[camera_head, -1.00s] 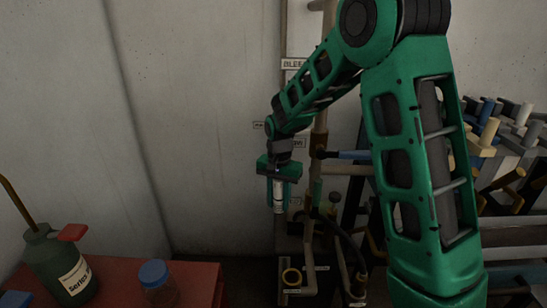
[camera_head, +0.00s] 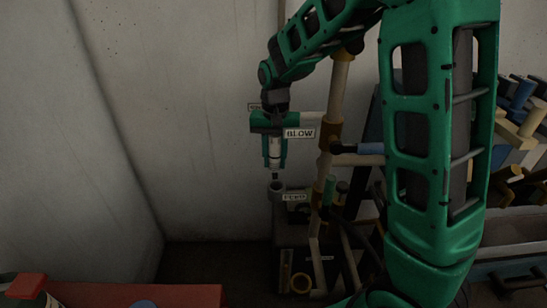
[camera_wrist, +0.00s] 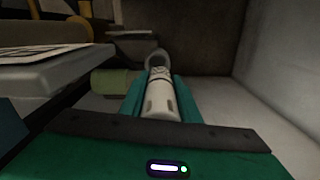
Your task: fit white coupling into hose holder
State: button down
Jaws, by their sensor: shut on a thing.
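My gripper (camera_head: 274,155) is shut on the white coupling (camera_head: 275,146), which hangs upright between the green fingers with a dark tip at its lower end. In the wrist view the white coupling (camera_wrist: 159,97) lies between my fingers and points at a grey ring. This ring looks like the hose holder (camera_wrist: 156,56). In the head view the hose holder (camera_head: 277,186) is a short grey cup right below the coupling's tip. The tip seems just above its mouth; I cannot tell whether they touch.
A pale vertical pipe (camera_head: 333,110) with brown joints stands right of my gripper. A label reading BLOW (camera_head: 299,133) is close beside it. A red table (camera_head: 140,296) is at the lower left. Coloured handles (camera_head: 520,110) crowd the right. The wall side at left is free.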

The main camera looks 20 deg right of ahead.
aim_at(276, 150)
jog(key=shift+s+d, duration=0.1)
jog(key=shift+d, duration=0.15)
jog(key=shift+d+f, duration=0.1)
jog(key=shift+f, duration=2.75)
jog(key=shift+s+f, duration=0.1)
jog(key=shift+f, duration=0.85)
jog(key=c, duration=1.3)
grip_release()
jog(key=shift+o, duration=0.2)
notch_tip(276, 150, up, 11)
jog(key=shift+f, duration=0.2)
